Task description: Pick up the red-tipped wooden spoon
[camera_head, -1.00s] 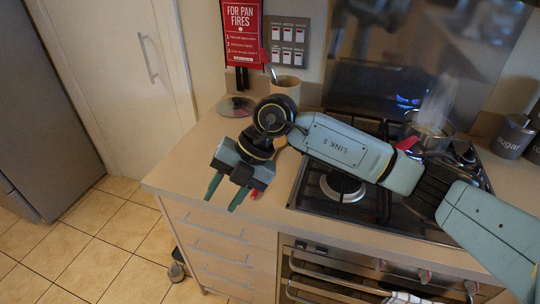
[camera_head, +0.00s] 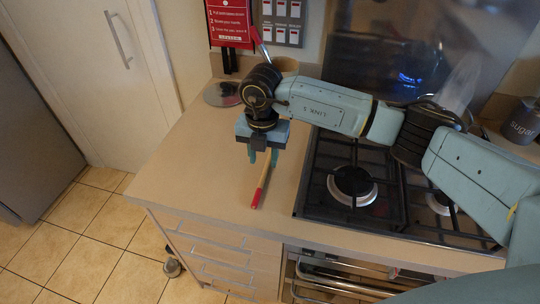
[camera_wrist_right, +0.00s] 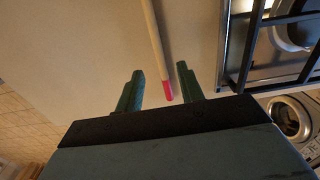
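The red-tipped wooden spoon (camera_head: 264,175) lies on the beige worktop, left of the hob, its red end towards the front edge. Its far end is hidden behind my right gripper in the head view. My right gripper (camera_head: 262,158) points down over the spoon's far part and is open and empty. In the right wrist view the spoon (camera_wrist_right: 155,45) runs away from the gripper, and its red end appears between the two parted fingers (camera_wrist_right: 159,80). Whether the fingers touch the worktop, I cannot tell. My left gripper is not in view.
The gas hob (camera_head: 352,180) is close on the right. A mug (camera_head: 286,66) and a round dish (camera_head: 222,94) stand at the back near the wall. A sugar canister (camera_head: 524,122) is at the far right. The worktop (camera_head: 190,165) left of the spoon is clear.

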